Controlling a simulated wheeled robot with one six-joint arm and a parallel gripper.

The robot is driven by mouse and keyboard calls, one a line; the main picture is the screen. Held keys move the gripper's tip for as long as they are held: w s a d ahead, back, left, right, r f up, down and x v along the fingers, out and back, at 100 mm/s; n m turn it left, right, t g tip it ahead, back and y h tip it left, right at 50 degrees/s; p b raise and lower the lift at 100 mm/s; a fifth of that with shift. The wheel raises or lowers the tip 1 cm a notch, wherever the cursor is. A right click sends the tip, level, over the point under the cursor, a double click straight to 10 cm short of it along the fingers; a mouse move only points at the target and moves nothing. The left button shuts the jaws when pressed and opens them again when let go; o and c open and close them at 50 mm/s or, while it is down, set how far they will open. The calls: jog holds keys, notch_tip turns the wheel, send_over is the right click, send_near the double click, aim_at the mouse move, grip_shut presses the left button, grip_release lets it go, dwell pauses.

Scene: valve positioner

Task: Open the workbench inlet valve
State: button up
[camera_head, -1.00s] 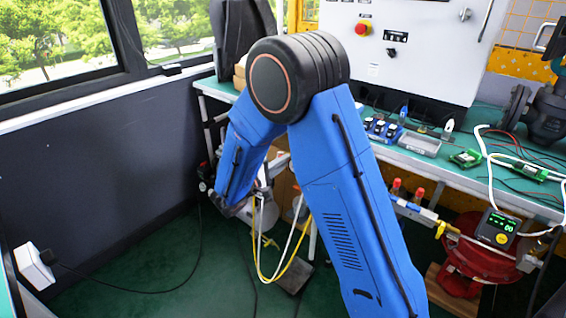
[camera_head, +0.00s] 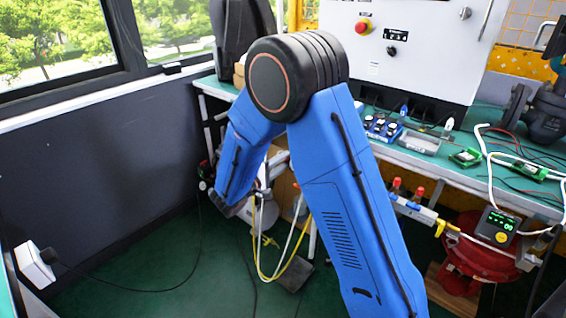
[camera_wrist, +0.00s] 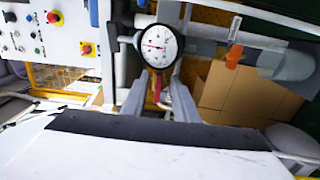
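In the wrist view, a small red handle (camera_wrist: 158,87) hangs just below a round white pressure gauge (camera_wrist: 157,46). It appears between the two grey fingers of my gripper (camera_wrist: 157,98), which stand apart on either side. I cannot tell whether either finger touches it, or whether it is the inlet valve's handle. A second, orange-red handle (camera_wrist: 235,56) is to the right on a grey pipe. In the head view, red-capped fittings (camera_head: 396,186) sit on a pipe under the workbench (camera_head: 460,178). My blue arm hides much of the area around my gripper there.
Yellow and white hoses (camera_head: 262,255) hang beneath my forearm. A digital meter (camera_head: 497,226) and a red round body (camera_head: 480,258) are at the lower right. A control panel (camera_head: 400,45) stands on the bench. Cardboard boxes (camera_wrist: 240,95) are right of the gauge in the wrist view.

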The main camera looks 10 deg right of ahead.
jog(key=v, duration=1.7)
jog(key=shift+s+a, duration=0.1)
jog(key=shift+a, duration=0.05)
jog(key=s+d+r+m+g+y, duration=0.25)
jog(key=s+d+g, duration=0.35)
jog(key=d, duration=0.5)
jog(key=s+d+r+m+g+y, duration=0.2)
jog(key=s+d+r+g, duration=0.15)
jog(key=s+d, duration=0.5)
jog(key=s+d+r+m+t+y, duration=0.1)
jog(key=s+t+y, duration=0.1)
jog(key=s+y, duration=0.3)
jog(key=s+d+r+m+t+y, duration=0.1)
jog(key=s+y, duration=0.4)
jog(key=s, duration=0.6)
jog(key=shift+d+r+t, duration=0.35)
jog(key=shift+d+r, duration=0.05)
jog(key=shift+r, duration=0.3)
